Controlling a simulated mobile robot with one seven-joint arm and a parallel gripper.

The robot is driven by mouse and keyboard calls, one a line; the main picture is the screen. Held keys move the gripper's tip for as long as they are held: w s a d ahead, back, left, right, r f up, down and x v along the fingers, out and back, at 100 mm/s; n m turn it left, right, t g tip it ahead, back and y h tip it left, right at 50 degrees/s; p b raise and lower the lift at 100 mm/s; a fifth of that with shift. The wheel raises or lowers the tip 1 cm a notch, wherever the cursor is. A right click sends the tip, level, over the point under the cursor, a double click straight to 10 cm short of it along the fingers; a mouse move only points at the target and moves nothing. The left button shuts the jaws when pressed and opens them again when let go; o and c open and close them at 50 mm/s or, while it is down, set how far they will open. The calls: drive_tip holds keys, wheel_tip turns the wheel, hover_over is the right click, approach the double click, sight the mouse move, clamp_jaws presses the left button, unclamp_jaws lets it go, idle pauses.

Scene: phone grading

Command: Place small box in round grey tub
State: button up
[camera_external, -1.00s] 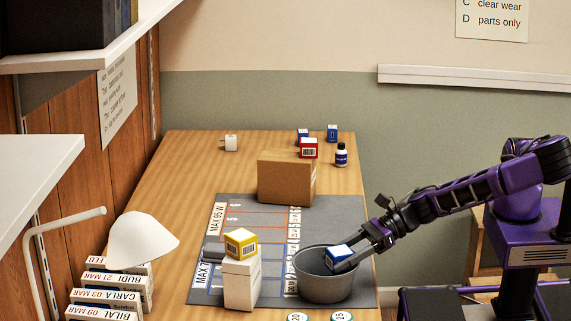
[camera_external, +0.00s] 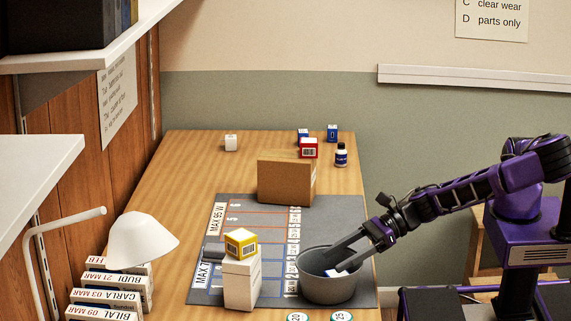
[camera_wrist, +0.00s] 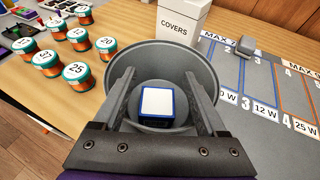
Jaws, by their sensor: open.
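The round grey tub (camera_external: 327,291) stands on the front right of the grey mat, and its rim also shows in the wrist view (camera_wrist: 203,65). The small box (camera_wrist: 156,103), blue with a white top, lies inside the tub; in the external view only a bit of it (camera_external: 340,272) shows over the rim. My gripper (camera_external: 340,257) is open over the tub with its fingers reaching into it. In the wrist view the fingers (camera_wrist: 163,95) stand on either side of the box, with gaps between them and it.
A white COVERS box (camera_external: 241,285) with a yellow box (camera_external: 240,242) on top stands left of the tub. A brown carton (camera_external: 284,181) stands farther back. Red and blue boxes and a bottle (camera_external: 341,155) are behind it. Several orange-and-teal jars (camera_wrist: 76,74) stand nearby.

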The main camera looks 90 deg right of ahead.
drive_tip(key=v, duration=0.7)
drive_tip(key=shift+p, duration=0.45)
drive_tip(key=shift+s+d, duration=0.1)
